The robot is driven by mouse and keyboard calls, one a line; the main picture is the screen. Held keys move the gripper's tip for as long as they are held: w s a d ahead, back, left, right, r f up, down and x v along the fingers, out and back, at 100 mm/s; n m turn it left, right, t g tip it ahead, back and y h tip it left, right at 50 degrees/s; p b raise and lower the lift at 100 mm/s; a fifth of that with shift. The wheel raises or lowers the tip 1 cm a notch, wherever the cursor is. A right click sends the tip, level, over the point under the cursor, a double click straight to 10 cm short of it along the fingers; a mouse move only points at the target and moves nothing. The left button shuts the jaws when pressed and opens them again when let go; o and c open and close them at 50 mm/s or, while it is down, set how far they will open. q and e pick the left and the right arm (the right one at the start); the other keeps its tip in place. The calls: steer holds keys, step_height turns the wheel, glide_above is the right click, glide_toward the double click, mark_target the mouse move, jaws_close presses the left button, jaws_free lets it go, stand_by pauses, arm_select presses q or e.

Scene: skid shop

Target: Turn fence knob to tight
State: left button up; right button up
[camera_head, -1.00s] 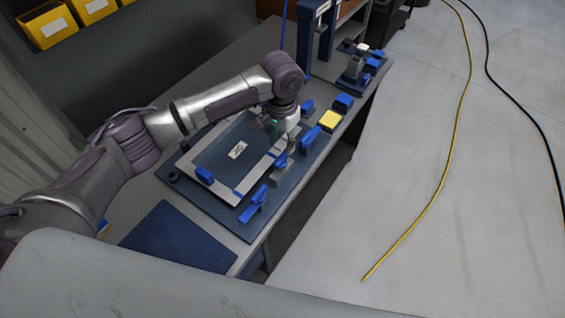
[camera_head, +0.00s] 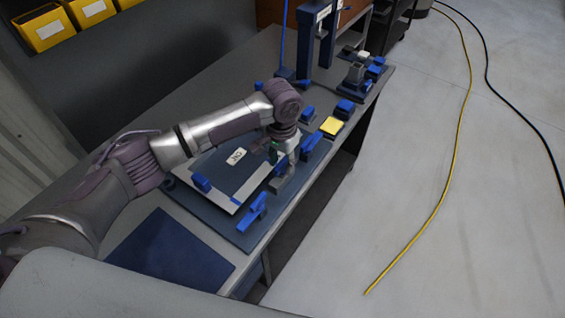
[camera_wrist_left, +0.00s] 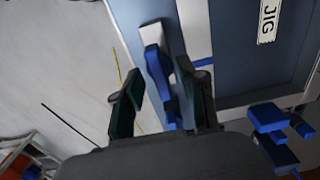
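A dark blue jig plate (camera_head: 247,240) lies on the bench, with a pale frame and a white label (camera_head: 236,156) that reads JIG in the left wrist view (camera_wrist_left: 268,18). Several blue knobs or clamps stand on it; which is the fence knob I cannot tell for sure. My left gripper (camera_head: 279,156) points down over the right part of the plate, and its arm hides part of the plate. In the left wrist view its two green-padded fingers (camera_wrist_left: 163,88) are apart, with a blue handle (camera_wrist_left: 155,65) showing between and beyond them. Contact is not clear. My right gripper is out of view.
A blue clamp (camera_head: 252,210) stands at the plate's near right edge and another blue part (camera_head: 201,184) at its left. A yellow block (camera_head: 331,126) lies farther back. A dark blue mat (camera_head: 172,250) lies on the near bench. The floor at right is open, with a yellow cable (camera_head: 440,195).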

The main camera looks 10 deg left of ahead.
arm_select(q)
jaws_close()
